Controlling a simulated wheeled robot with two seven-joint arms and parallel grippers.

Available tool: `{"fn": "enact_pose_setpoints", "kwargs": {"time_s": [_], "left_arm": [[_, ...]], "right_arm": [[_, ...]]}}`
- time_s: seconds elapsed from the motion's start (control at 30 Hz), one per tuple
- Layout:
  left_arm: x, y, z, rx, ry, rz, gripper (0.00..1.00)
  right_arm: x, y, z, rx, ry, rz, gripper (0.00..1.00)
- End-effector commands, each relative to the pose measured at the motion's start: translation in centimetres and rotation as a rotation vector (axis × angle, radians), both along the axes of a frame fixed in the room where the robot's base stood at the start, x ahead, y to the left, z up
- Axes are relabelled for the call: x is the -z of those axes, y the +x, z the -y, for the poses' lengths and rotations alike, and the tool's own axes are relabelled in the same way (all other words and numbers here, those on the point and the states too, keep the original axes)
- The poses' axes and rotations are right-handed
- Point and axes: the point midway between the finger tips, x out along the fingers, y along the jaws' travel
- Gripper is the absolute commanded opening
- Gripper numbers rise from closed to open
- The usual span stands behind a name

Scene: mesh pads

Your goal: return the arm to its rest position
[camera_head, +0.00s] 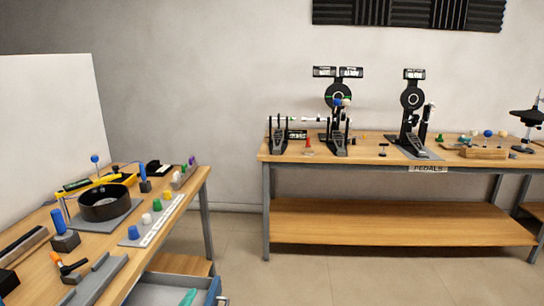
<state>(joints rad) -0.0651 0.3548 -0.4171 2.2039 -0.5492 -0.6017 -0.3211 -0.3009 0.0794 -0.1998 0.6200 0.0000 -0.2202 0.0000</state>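Neither of my arms shows in the head view, and neither gripper is in the picture. I cannot see whether either gripper is open, shut or holding anything. No part of the picture shows contact between me and the furniture.
A wooden workbench (128,247) at the left carries a black round drum (105,204), colored knobs and small tools. Below it an open drawer (165,291) holds something teal. A second bench (330,159) along the wall carries drum pedals (411,115). The floor (315,280) between is clear.

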Motion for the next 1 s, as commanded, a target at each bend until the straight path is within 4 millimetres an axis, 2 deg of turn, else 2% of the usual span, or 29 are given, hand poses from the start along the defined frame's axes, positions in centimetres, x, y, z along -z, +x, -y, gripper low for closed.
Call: {"fn": "enact_pose_setpoints", "kwargs": {"time_s": [0.03, 0.1, 0.2, 0.3, 0.4, 0.67, 0.7, 1.0], "left_arm": [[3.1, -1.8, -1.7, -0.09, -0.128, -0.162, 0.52], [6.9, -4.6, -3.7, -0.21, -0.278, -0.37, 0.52], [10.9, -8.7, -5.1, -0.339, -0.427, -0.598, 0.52], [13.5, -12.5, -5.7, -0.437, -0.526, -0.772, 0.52], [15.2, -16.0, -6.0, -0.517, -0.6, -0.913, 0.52], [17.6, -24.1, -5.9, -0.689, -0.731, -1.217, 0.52], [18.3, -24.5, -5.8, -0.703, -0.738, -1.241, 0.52], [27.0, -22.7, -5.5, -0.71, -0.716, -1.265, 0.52]], "right_arm": [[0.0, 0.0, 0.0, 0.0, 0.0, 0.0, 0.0], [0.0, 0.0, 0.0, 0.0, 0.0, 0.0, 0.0], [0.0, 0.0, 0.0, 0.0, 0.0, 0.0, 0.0], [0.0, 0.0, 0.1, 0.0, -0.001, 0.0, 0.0], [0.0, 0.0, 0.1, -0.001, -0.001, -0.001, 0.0], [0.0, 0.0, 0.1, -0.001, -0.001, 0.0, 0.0], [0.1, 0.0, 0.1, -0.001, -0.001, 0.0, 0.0], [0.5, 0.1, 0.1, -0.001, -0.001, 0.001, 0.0]]}}
